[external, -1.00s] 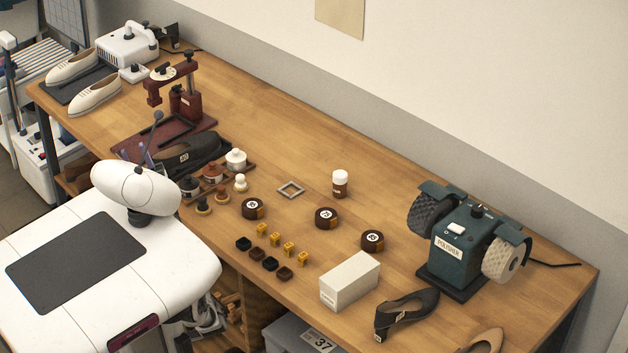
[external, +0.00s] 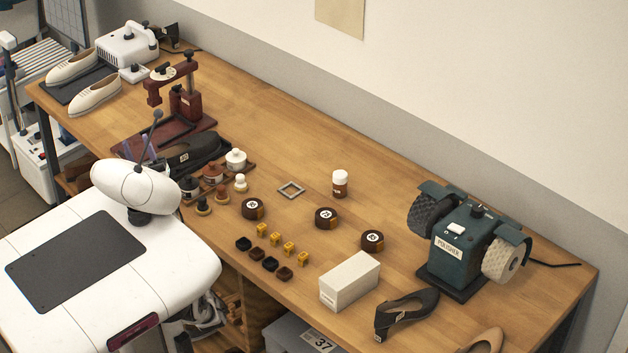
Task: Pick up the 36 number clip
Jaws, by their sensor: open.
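Several small yellow pieces (external: 275,240) stand in a slanting row on the wooden bench, and they look like number clips. Their numbers are too small to read, so I cannot tell which is 36. A row of small dark pieces (external: 270,264) lies just in front of them. My gripper cannot be made out in the external view; my white head and body cover the lower left. Thin purplish parts show just behind my head, but I cannot tell what they are.
Three round brown tins (external: 326,226) with numbered labels stand behind the clips. A white box (external: 349,281) stands to their right, with a black shoe (external: 405,312) and the polisher (external: 458,245) beyond. A grey square frame (external: 291,190) lies farther back. The bench's back strip is mostly clear.

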